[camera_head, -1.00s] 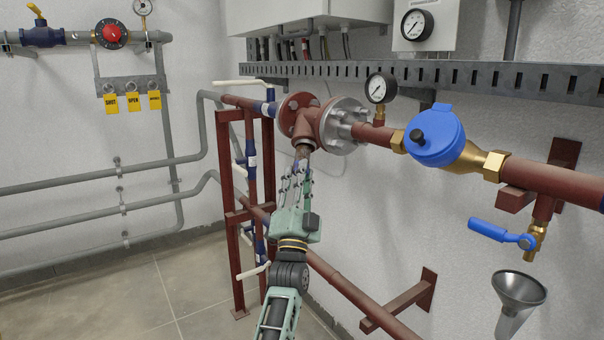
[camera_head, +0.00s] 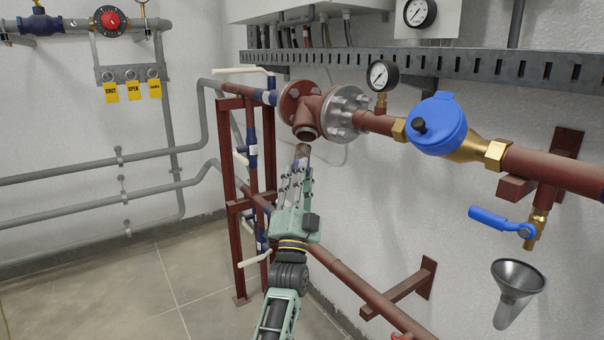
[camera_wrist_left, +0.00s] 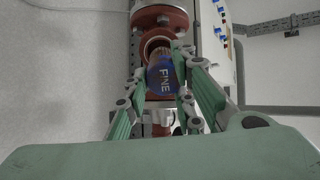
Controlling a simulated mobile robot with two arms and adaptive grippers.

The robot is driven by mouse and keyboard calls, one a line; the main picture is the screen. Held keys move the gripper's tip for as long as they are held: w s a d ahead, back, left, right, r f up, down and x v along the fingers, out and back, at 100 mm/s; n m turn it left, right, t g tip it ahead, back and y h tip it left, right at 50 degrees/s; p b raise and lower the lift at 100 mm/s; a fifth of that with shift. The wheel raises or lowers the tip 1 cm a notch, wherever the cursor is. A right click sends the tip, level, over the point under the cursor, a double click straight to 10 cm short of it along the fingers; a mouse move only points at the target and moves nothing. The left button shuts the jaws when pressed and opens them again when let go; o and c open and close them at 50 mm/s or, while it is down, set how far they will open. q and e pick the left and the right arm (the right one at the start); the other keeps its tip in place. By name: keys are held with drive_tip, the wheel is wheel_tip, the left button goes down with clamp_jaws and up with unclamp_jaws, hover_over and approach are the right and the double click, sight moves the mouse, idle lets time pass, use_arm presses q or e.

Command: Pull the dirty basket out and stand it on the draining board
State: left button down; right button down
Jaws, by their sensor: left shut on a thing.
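My left gripper (camera_head: 297,175) is shut on the dirty basket (camera_head: 302,151), whose brownish upper end sticks up from the fingers. The basket is just below the open mouth of the red-brown strainer body (camera_head: 308,118) and looks clear of it. In the left wrist view the basket (camera_wrist_left: 160,74) lies between the fingers, with a blue surface lettered FINE, and the strainer's round mouth (camera_wrist_left: 158,46) is beyond it. The fingers hide much of the basket. The draining board and my right gripper are not in view.
A pipe frame (camera_head: 235,200) with white-handled valves stands left of my gripper. A lower red pipe (camera_head: 350,285) and wall bracket (camera_head: 405,290) are at right. A blue-handled drain valve (camera_head: 500,224) sits above a metal funnel (camera_head: 517,285). Floor at lower left is clear.

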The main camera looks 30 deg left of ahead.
use_arm(q)
drive_tip(key=shift+v, duration=2.45)
drive_tip(key=shift+d, duration=0.1)
